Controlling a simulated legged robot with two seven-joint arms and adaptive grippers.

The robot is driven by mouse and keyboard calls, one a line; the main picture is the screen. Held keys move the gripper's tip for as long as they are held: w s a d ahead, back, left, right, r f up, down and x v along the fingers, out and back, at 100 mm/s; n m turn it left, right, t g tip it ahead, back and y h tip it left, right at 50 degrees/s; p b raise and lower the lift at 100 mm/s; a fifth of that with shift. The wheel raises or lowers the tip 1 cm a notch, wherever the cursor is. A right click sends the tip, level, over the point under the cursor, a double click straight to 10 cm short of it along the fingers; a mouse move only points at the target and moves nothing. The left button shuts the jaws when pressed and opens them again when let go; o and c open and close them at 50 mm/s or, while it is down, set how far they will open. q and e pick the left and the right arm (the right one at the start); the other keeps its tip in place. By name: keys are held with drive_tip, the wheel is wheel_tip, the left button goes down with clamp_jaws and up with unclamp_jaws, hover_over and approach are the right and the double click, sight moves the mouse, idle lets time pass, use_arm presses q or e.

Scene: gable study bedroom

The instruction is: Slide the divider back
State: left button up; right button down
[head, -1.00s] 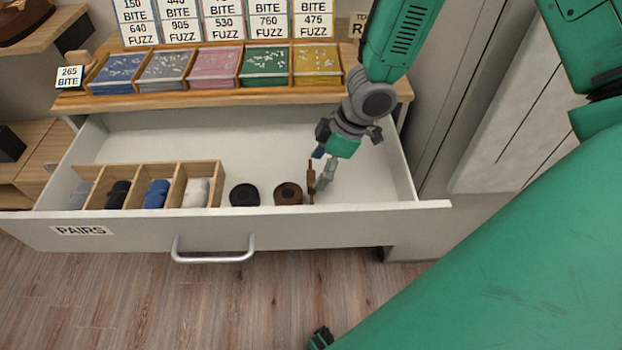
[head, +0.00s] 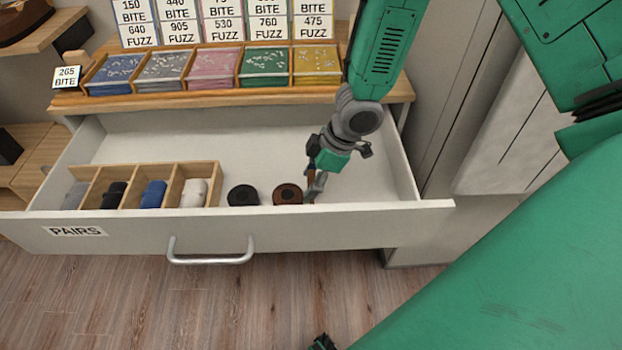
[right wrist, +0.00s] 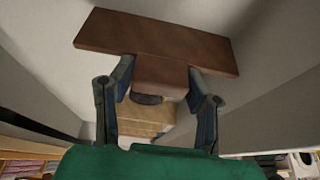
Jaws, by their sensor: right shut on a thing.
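The divider (head: 310,182) is a dark brown piece standing in the open drawer, just right of a rolled brown belt. In the right wrist view it is a long brown board (right wrist: 150,40) with a narrower block (right wrist: 160,72) projecting toward me. My right gripper (head: 316,186) reaches down into the drawer. Its two fingers (right wrist: 159,95) are shut on the block, one on each side. In the head view the fingers and drawer front hide much of the divider.
The white drawer (head: 230,232) is pulled out. A wooden organizer (head: 217,172) with several rolled items stands at its left. A black roll (head: 243,195) and a brown roll (head: 287,194) lie between organizer and divider. The drawer floor behind and to the right is clear.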

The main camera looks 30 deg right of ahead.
drive_tip(key=s+d+p, duration=0.2)
drive_tip(key=s+d, duration=0.1)
drive_tip(key=d, duration=0.2)
drive_tip(key=s+d+p, duration=0.3)
drive_tip(key=d, duration=0.2)
drive_tip(key=s+d+p, duration=0.2)
drive_tip(key=s+d, duration=0.1)
drive_tip(key=d, duration=0.2)
drive_tip(key=shift+s, duration=0.25)
drive_tip(key=shift+s+d+p, duration=0.2)
drive_tip(key=shift+d+p, duration=0.1)
drive_tip(key=shift+d, duration=0.05)
drive_tip(key=shift+f, duration=0.1)
drive_tip(key=c, duration=0.8)
unclamp_jaws()
drive_tip(key=shift+c, duration=0.2)
drive_tip(key=shift+w+r, duration=0.1)
drive_tip(key=shift+r, duration=0.4)
wheel_tip(320, 180, up, 9)
